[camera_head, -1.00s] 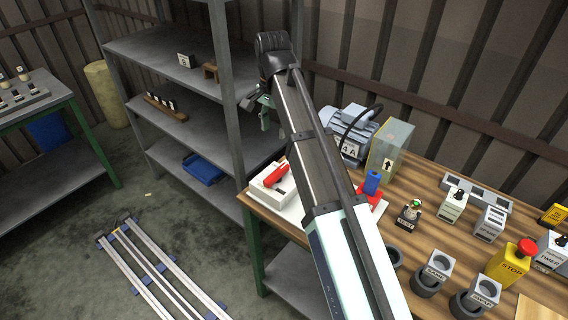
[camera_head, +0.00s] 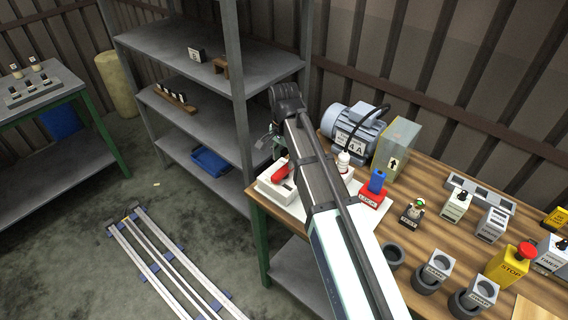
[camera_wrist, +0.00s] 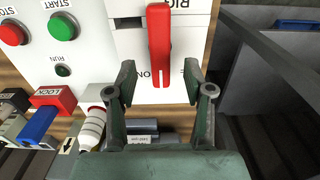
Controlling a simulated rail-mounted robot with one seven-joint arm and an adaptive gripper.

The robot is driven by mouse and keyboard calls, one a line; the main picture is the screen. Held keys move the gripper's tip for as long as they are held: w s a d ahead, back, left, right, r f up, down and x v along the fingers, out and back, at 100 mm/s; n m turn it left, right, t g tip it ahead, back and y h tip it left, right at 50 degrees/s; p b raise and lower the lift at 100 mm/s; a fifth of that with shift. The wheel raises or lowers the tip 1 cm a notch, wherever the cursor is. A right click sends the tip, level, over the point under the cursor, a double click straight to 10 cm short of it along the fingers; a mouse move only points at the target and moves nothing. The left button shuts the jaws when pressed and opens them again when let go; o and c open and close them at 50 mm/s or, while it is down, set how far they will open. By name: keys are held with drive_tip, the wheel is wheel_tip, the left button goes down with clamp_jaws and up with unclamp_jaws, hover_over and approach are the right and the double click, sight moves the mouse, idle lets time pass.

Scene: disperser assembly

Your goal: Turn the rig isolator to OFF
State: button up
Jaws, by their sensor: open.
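The rig isolator is a white box (camera_head: 266,189) with a red handle (camera_head: 284,171) at the left end of the wooden bench. In the wrist view its red handle (camera_wrist: 159,45) lies upright in the picture, its lower end beside an upside-down ON label (camera_wrist: 144,75). My gripper (camera_wrist: 159,80) is open, with one finger to each side of the handle's lower end. Neither finger appears to touch the handle, and I cannot tell the depth gap. In the head view my gripper (camera_head: 272,144) is just above and behind the isolator, and my arm hides part of the surroundings.
In the wrist view, a panel with a red button (camera_wrist: 12,33) and a green button (camera_wrist: 63,27) stands left of the isolator. A red LOCK block (camera_wrist: 54,97) and a white bottle (camera_wrist: 92,130) are at lower left. Grey shelving (camera_head: 180,62) stands left of the bench.

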sight(284, 168)
drive_tip(key=shift+f+p, duration=0.3)
drive_tip(key=shift+f, duration=1.65)
clamp_jaws()
